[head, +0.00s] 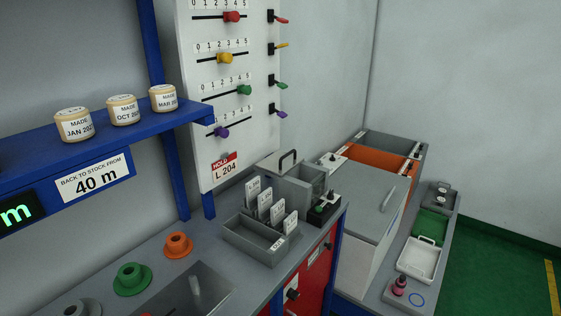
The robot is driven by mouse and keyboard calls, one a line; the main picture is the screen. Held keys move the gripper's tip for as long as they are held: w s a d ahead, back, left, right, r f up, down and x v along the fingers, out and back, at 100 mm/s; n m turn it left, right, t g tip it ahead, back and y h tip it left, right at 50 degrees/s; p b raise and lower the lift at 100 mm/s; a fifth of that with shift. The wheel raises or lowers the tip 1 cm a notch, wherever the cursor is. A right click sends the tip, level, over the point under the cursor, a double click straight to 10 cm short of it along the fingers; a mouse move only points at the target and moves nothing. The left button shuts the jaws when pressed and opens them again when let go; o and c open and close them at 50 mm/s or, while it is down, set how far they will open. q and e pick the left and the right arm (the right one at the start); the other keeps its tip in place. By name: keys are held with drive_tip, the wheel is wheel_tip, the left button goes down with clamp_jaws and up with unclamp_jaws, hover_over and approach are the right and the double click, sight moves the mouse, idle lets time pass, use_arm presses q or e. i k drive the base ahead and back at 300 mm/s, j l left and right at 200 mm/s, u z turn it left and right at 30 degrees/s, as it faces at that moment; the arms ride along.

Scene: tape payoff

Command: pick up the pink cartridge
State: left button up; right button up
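A small pink, dark-topped item (399,287), which looks like the pink cartridge, stands upright at the near end of the low grey bench (372,301) at the lower right. It is small in the picture, so its details are hard to tell. Neither of my grippers is in view, and nothing is touching the item.
A white tray (418,261) lies behind the pink item, with a green tray (431,226) farther back. A tall grey lidded box (362,205) stands to the left. The worktop holds a card holder (252,240) and flanged green (131,279) and orange (178,245) pieces.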

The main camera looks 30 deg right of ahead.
sight(401, 283)
drive_tip(key=z, duration=2)
